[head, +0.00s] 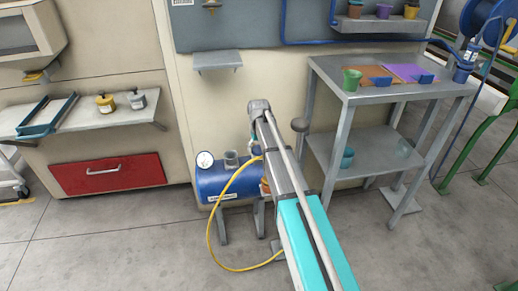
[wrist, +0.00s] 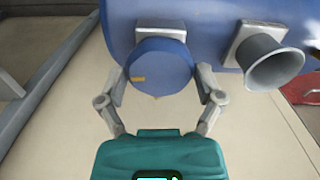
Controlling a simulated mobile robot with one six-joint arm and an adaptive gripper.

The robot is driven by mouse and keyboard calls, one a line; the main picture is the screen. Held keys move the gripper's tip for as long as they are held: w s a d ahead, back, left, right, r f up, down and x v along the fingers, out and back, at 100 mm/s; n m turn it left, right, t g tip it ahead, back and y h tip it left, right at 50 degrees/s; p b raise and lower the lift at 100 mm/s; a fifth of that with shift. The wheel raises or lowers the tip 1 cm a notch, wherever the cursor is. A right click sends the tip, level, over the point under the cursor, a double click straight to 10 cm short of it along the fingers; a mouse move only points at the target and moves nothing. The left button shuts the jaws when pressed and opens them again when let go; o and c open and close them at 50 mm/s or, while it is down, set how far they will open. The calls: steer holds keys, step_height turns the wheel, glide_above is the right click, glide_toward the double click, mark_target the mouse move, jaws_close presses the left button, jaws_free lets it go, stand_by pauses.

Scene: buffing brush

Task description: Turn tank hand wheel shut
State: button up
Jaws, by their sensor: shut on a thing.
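The blue tank (head: 222,184) lies on its side on legs against the wall, left of my arm; its blue body (wrist: 215,25) fills the top of the wrist view. The round blue hand wheel (wrist: 163,70) sits on a grey mount on the tank. A small orange-yellow mark shows on the left of its face. My gripper (wrist: 161,84) has one finger on each side of the wheel and is shut on it. In the head view my arm hides the wheel and gripper.
A grey flared nozzle (wrist: 274,62) sticks out of the tank right of the wheel. A yellow hose (head: 212,228) loops to the floor. A metal table (head: 345,97) with pots stands right; a red drawer (head: 108,173) is left. The floor in front is mostly clear.

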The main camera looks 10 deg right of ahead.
steer(key=shift+m, duration=0.4)
steer(key=m, duration=0.3)
steer(key=shift+m, duration=0.3)
steer(key=m, duration=1.4)
steer(key=shift+m, duration=0.4)
steer(key=o, duration=0.9)
